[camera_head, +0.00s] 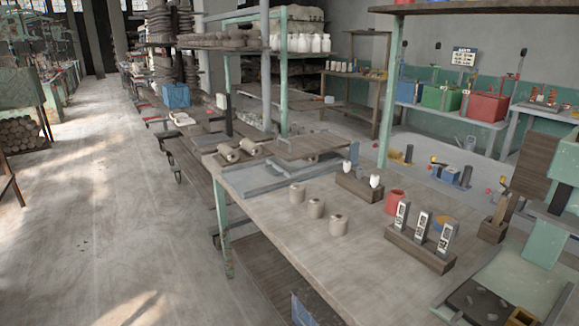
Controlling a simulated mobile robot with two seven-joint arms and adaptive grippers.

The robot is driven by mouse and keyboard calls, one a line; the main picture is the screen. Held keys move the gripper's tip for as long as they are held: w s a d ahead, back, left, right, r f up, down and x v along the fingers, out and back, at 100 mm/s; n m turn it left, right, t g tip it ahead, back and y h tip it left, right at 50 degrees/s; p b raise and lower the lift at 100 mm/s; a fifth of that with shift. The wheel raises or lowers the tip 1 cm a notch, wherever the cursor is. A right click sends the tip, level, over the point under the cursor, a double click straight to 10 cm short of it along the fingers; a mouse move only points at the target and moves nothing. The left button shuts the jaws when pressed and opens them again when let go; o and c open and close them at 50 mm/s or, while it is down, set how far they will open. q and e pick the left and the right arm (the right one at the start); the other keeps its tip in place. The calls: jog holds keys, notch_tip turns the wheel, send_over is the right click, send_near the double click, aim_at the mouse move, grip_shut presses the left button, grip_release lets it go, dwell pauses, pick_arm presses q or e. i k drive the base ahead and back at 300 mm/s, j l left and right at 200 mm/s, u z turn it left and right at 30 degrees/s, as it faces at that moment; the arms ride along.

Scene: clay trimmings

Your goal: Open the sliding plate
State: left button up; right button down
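I cannot tell for sure which part is the sliding plate. A brown wooden plate (308,147) lies on a blue-grey frame (268,184) at the far end of the workbench. At the lower right corner, a dark plate (474,304) with several grey scraps lies in a green-edged frame that the picture edge cuts off. Neither of my grippers is in view.
The workbench (270,213) holds several clay cylinders (316,208), a red cup (395,202), and a wooden block with upright labelled tags (420,248). A green post (390,95) rises behind. The floor at left (100,210) is clear.

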aim_at(299, 166)
jog(key=i+j+z, duration=0.55)
jog(key=j+z, duration=0.3)
jog(key=j, duration=0.15)
jog(key=i+j+z, duration=0.25)
jog(key=j, duration=0.15)
jog(key=k, duration=0.1)
